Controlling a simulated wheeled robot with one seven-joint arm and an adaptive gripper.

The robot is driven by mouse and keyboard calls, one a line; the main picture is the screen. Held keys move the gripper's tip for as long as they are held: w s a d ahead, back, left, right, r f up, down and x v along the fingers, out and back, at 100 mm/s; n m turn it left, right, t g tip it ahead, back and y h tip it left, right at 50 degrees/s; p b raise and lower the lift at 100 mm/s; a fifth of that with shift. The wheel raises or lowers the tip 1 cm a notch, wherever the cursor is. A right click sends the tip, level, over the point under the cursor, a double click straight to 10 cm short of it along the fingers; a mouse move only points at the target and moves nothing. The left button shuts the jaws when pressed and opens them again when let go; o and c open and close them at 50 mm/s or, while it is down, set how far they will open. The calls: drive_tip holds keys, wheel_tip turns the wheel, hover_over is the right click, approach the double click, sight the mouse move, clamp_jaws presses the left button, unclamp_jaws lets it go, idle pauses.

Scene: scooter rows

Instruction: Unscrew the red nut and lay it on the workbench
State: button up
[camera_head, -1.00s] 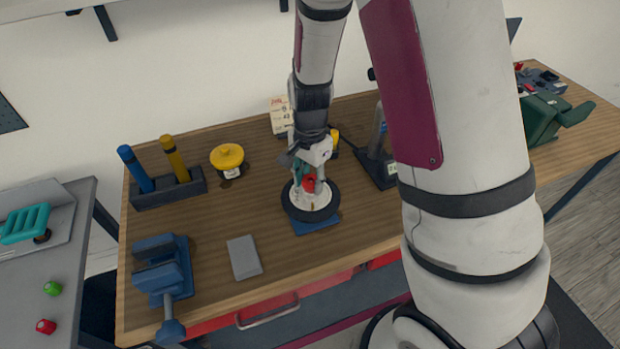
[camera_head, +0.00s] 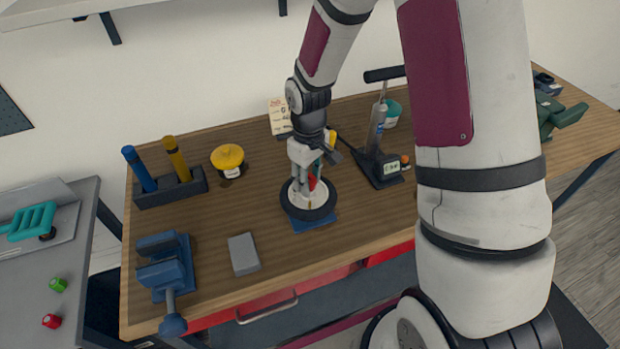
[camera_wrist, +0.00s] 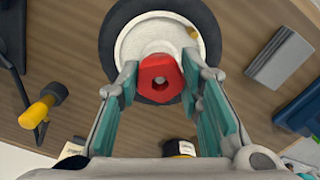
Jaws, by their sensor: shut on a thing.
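The red nut (camera_wrist: 161,79) is hexagonal with a centre hole and sits over the middle of a white wheel hub with a black tyre (camera_wrist: 112,50). In the head view the nut (camera_head: 312,183) is partly hidden by my gripper (camera_head: 304,188). In the wrist view my gripper (camera_wrist: 160,80) has one finger on each side of the nut and is shut on it. I cannot tell whether the nut is still on its thread. The wheel (camera_head: 308,212) lies flat on a blue base (camera_head: 318,223) on the wooden workbench (camera_head: 215,222).
A grey block (camera_head: 243,254) and a blue vise (camera_head: 165,268) stand left of the wheel. A yellow-topped pot (camera_head: 228,158) and a tool rack (camera_head: 170,190) are behind left. A pump (camera_head: 378,150) stands at right. Bare bench lies between the pot and the grey block.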

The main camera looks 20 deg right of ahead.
drive_tip(key=shift+w+a, duration=0.15)
drive_tip(key=shift+a, duration=0.15)
drive_tip(key=o, duration=1.2)
drive_tip(key=shift+d, duration=0.1)
drive_tip(key=shift+r, duration=0.15)
wheel_tip(320, 180, up, 12)
drive_tip(key=shift+f, duration=0.2)
drive_tip(key=m+p, duration=0.2)
drive_tip(key=m, duration=1.9)
drive_tip(key=shift+p, duration=0.4)
